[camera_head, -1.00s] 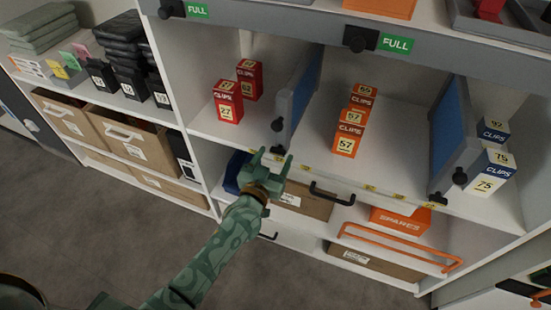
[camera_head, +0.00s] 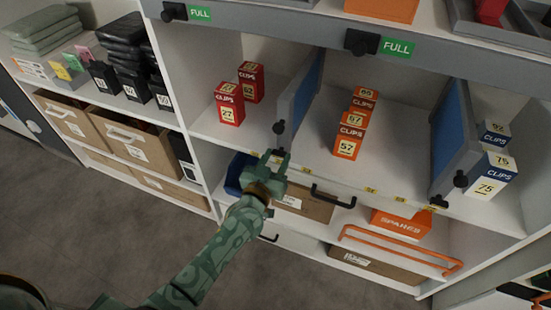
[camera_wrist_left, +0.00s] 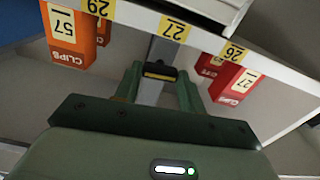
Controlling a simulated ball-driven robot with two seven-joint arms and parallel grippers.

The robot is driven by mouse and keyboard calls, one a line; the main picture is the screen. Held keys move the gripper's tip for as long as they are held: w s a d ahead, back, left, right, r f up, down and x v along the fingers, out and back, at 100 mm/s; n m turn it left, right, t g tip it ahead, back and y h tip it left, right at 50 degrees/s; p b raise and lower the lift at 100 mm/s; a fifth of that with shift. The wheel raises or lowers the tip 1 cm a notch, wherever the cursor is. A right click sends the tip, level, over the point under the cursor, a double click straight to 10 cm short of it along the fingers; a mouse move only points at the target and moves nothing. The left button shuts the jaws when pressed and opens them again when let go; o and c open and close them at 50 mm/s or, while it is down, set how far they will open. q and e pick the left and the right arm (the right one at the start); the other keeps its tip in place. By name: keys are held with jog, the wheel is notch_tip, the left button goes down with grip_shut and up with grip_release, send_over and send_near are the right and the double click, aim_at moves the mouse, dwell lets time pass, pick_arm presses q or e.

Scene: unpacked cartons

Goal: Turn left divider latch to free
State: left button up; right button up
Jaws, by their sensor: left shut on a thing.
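The left divider (camera_head: 301,93) is a grey panel with a blue face standing on the middle shelf, with a black knob (camera_head: 279,127) at its front. Its black latch (camera_head: 279,152) sits below at the shelf's front edge, partly hidden by my gripper. My left gripper (camera_head: 271,161) is shut on this latch. In the left wrist view the black latch (camera_wrist_left: 160,71), with a yellowish strip, lies between the two green fingers (camera_wrist_left: 161,88), under the "27" label (camera_wrist_left: 175,28). My right gripper is not in view.
Red clip boxes (camera_head: 229,104) stand left of the divider and orange clip boxes (camera_head: 349,137) right of it. A second divider (camera_head: 455,135) stands farther right. A black drawer handle (camera_head: 332,196) and an orange rail (camera_head: 400,250) are below the shelf.

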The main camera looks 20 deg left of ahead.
pick_arm(q)
jog(key=n+p, duration=0.1)
jog(key=n, duration=0.3)
jog(key=shift+r, duration=0.1)
jog(key=n+p, duration=0.1)
jog(key=n, duration=0.2)
jog(key=shift+n, duration=0.4)
jog(key=n, duration=0.9)
jog(key=shift+f, duration=0.2)
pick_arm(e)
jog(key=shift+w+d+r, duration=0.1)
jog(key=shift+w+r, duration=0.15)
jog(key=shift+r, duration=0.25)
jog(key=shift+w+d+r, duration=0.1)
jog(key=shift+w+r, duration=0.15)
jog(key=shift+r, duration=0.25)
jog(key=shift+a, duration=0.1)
pick_arm(q)
jog(key=o, duration=1)
